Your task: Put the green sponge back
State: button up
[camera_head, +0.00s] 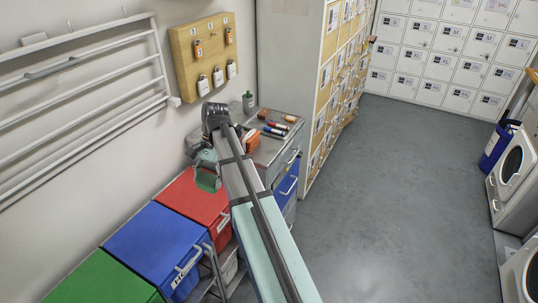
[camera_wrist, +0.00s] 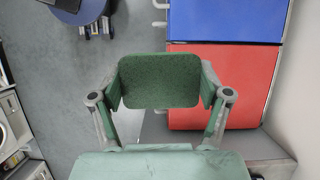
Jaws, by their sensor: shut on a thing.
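The green sponge (camera_wrist: 160,80) is a flat, rounded rectangle in the middle of the wrist view. My gripper (camera_wrist: 160,98) has one finger at each end of it and is shut on it. In the head view my gripper (camera_head: 206,164) hangs beside the wall, and the sponge (camera_head: 208,181) shows as a dark green patch at its lower end. It is held in the air, above and near the back edge of the red bin lid and the grey cabinet. My arm hides part of the cabinet top in the head view.
Red (camera_head: 195,196), blue (camera_head: 150,245) and green (camera_head: 98,281) bins line the wall. The grey cabinet top (camera_head: 268,148) bears a green bottle (camera_head: 248,103), markers (camera_head: 275,128) and an orange-brown item (camera_head: 252,142). A wooden board (camera_head: 183,56) with padlocks hangs above.

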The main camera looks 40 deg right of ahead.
jog(key=w+d+r+m+t+b, duration=0.1)
jog(key=w+d+r+m, duration=0.15)
jog(key=d, duration=0.55)
jog(key=w+d+r+m+t+b, duration=0.1)
jog(key=w+d+r+m, duration=0.15)
jog(key=d, duration=0.45)
jog(key=w+d+r+m+t+b, duration=0.1)
jog(key=d+r+m, duration=0.15)
jog(key=d, duration=0.55)
notch_tip(320, 180, up, 4)
jog(key=m+t+h, duration=0.2)
jog(key=m+t, duration=0.1)
jog(key=m, duration=0.8)
send_over(265, 151)
jog(key=s, duration=0.1)
jog(key=f+p, duration=0.1)
jog(key=f, duration=0.5)
jog(key=f+p, duration=0.1)
jog(key=f, duration=0.5)
jog(key=f+p, duration=0.2)
jog(key=f, duration=0.5)
jog(key=shift+s+d+f, duration=0.1)
jog(key=shift+s+d, duration=0.05)
jog(key=shift+d, duration=0.25)
jog(key=shift+f, duration=0.1)
jog(key=o, duration=1)
jog(key=b+v, duration=0.3)
jog(key=v, duration=0.9)
